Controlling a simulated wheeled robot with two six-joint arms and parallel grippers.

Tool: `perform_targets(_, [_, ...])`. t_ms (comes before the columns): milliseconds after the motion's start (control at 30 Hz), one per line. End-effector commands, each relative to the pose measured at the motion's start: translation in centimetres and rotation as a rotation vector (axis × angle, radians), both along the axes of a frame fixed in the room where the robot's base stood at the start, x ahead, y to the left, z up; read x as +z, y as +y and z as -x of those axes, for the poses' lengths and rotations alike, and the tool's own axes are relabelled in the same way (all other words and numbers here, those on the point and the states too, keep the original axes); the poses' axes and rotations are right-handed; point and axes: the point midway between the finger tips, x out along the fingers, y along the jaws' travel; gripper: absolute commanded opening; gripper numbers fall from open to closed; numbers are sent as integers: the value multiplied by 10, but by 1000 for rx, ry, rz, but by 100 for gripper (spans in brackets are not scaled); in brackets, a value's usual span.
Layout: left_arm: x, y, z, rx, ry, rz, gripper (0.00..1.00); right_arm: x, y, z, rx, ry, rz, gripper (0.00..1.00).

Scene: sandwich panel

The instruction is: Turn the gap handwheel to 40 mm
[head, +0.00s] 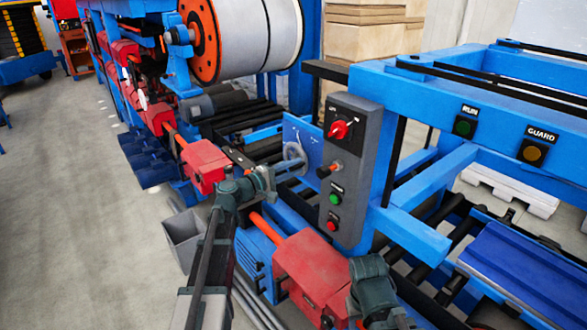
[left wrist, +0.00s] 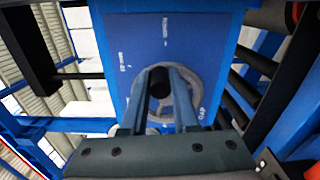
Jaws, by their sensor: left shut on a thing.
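The gap handwheel (head: 295,153) is a grey spoked ring on the front of a blue plate (head: 309,138). In the left wrist view the ring (left wrist: 205,88) shows behind my fingers, against the blue plate (left wrist: 133,35). My left gripper (head: 284,169) reaches the wheel from the left. In the left wrist view its fingers (left wrist: 160,88) are shut on the wheel's dark round handle (left wrist: 160,78). Small white marks on the plate are too blurred to read, so the gap setting cannot be told.
Right of the wheel stands a grey control box (head: 350,165) with a red selector knob (head: 340,130), a black knob (head: 324,171), a green button (head: 334,199) and a red button (head: 332,225). Blue frame beams (head: 415,235) stand to the right. Red machine housings (head: 202,165) lie at the left.

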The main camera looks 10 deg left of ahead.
Motion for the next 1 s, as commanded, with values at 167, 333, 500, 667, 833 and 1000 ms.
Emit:
perform_targets(167, [2,1,-1,1,12,20,0,1,0,0,0,0,0,50])
perform_targets(333, [2,1,-1,2,14,22,0,1,0,0,0,0,0,50])
perform_targets(500, [2,1,-1,2,13,21,0,1,0,0,0,0,0,50])
perform_targets(667, [2,1,-1,2,13,20,48,1,0,0,0,0,0,50])
perform_targets(833, [1,1,-1,1,13,19,58,1,0,0,0,0,0,50])
perform_targets(1000, [1,1,0,1,13,19,58,1,0,0,0,0,0,50])
